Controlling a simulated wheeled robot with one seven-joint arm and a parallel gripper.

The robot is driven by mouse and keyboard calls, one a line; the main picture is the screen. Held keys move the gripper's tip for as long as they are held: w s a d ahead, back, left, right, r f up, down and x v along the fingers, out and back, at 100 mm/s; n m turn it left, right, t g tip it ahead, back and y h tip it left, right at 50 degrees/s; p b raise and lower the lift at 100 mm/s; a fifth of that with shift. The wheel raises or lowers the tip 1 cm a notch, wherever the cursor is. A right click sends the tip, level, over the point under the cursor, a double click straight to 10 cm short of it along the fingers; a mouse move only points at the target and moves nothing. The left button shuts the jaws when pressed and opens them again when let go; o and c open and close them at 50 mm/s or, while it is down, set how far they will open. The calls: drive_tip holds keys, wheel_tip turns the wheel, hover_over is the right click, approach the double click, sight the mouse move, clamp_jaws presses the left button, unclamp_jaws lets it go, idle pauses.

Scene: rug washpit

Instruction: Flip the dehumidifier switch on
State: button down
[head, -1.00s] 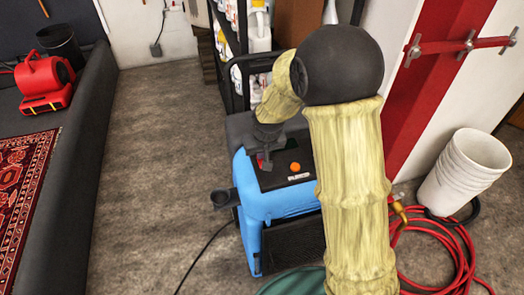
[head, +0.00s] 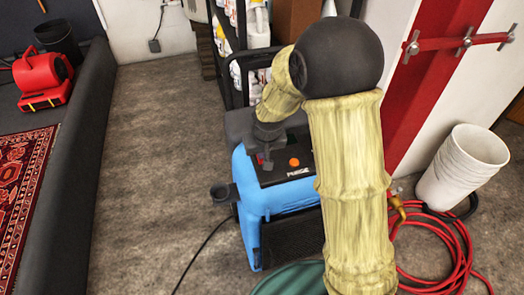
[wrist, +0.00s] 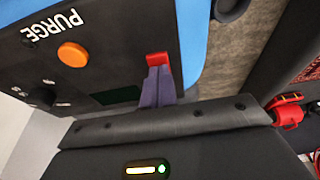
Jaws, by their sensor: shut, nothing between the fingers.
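The blue dehumidifier (head: 285,200) stands on the floor at the middle of the head view, with a black control panel on top. Its red switch (wrist: 157,59) shows in the wrist view at the edge of the panel; only a bit of red shows in the head view. My gripper (wrist: 158,72) is shut and empty, its fingertips right at the red switch and seeming to touch it. In the head view my gripper (head: 267,163) points down onto the panel. The fingers partly hide the switch, so I cannot tell which way it is tipped.
An orange button (wrist: 73,54) marked PURGE and a dark display (wrist: 118,96) share the panel. A shelf of bottles (head: 258,28) stands behind. White buckets (head: 462,165) and a red hose (head: 440,255) are at right. Floor to the left is open, with a black cord.

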drive_tip(key=shift+r, duration=0.1)
drive_tip(key=shift+r+p, duration=0.6)
drive_tip(key=p+v, duration=0.2)
drive_tip(key=v, duration=1)
drive_tip(key=shift+s+r+p, duration=0.2)
drive_tip(key=shift+s+p, duration=0.05)
drive_tip(key=shift+p, duration=0.05)
drive_tip(key=shift+w+f+b, duration=0.1)
drive_tip(key=shift+b, duration=0.2)
drive_tip(key=b, duration=0.3)
drive_tip(key=w+b, duration=0.1)
drive_tip(key=b, duration=0.6)
drive_tip(key=shift+w+a+r+t, duration=0.25)
drive_tip(key=shift+w+r+t, duration=0.05)
drive_tip(key=shift+w+r, duration=0.05)
